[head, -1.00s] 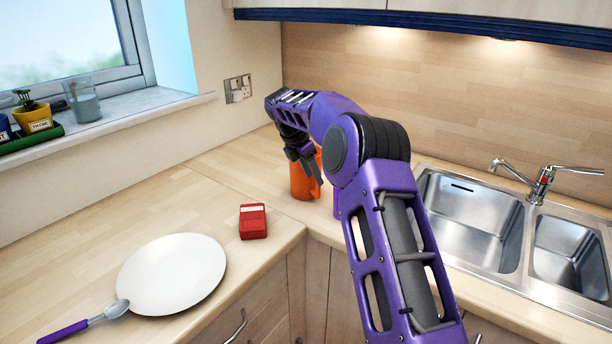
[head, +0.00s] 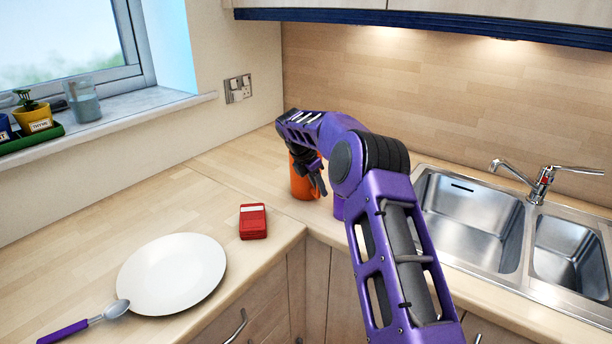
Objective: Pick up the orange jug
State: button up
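The orange jug (head: 301,184) stands upright on the wooden counter near the inner corner. My arm reaches over it from the right and hides its top and part of its right side. My gripper (head: 319,184) points down at the jug's right side, in front of it from this view. The fingers look slightly apart, but they are small and dark here, and I cannot tell whether they touch the jug or its handle.
A red box (head: 253,221) lies on the counter left of the jug. A white plate (head: 172,275) and a purple-handled spoon (head: 84,322) are at the front left. The sink (head: 470,215) with its tap (head: 543,184) is on the right. The back-left counter is clear.

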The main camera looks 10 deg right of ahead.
grip_shut()
jog(key=shift+r, duration=0.1)
dwell(1.0)
